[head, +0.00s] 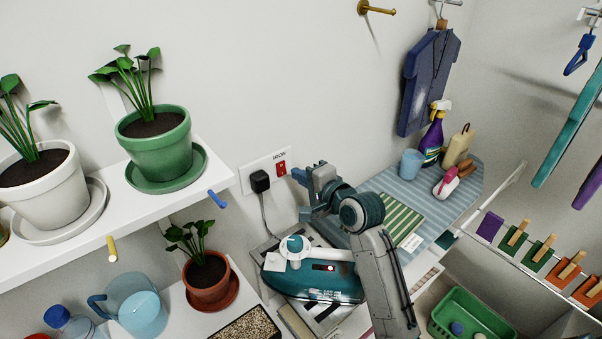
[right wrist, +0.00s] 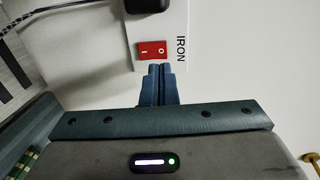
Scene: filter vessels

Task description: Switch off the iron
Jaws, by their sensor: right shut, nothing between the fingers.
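The red IRON switch (head: 281,167) sits on a white wall plate (head: 250,182). In the right wrist view the switch (right wrist: 152,49) shows an I mark on its left half and an O mark on its right half. My right gripper (head: 299,175) is shut and empty, its tips close to the switch. In the wrist view the fingertips (right wrist: 160,68) are at the switch's lower edge, below the O half; I cannot tell whether they touch. The teal iron (head: 312,283) stands below with a small red light showing. My left gripper is not in view.
A black plug (head: 260,181) with a cord is in the plate left of the switch. A white shelf (head: 216,172) with potted plants is at the left. A striped ironing board (head: 400,184) with a spray bottle (head: 433,138) is at the right.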

